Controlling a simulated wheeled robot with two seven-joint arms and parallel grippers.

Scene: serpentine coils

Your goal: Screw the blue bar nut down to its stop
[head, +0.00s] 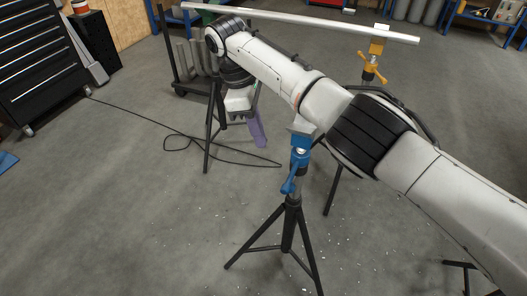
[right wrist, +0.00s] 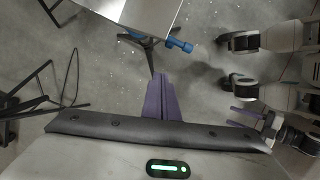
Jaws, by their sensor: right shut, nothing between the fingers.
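The blue bar nut (head: 292,184) sits on the upright screw post of the near black tripod stand, under a blue collar and a grey head. In the right wrist view its blue bar (right wrist: 180,44) sticks out past the edge of the grey plate, which hides part of it. My right gripper (head: 259,134) has purple fingers, shut and empty, pointing down to the left of the nut and apart from it. The fingers also show in the right wrist view (right wrist: 163,85). My left gripper (right wrist: 240,115) shows small at that view's right, its two purple fingers apart.
A long silver bar (head: 300,22) crosses the back, over a yellow stand head (head: 372,65). A black tool chest (head: 40,55) stands at the left. A black cable (head: 180,135) lies on the floor. My right arm covers much of the middle. The left floor is mostly clear.

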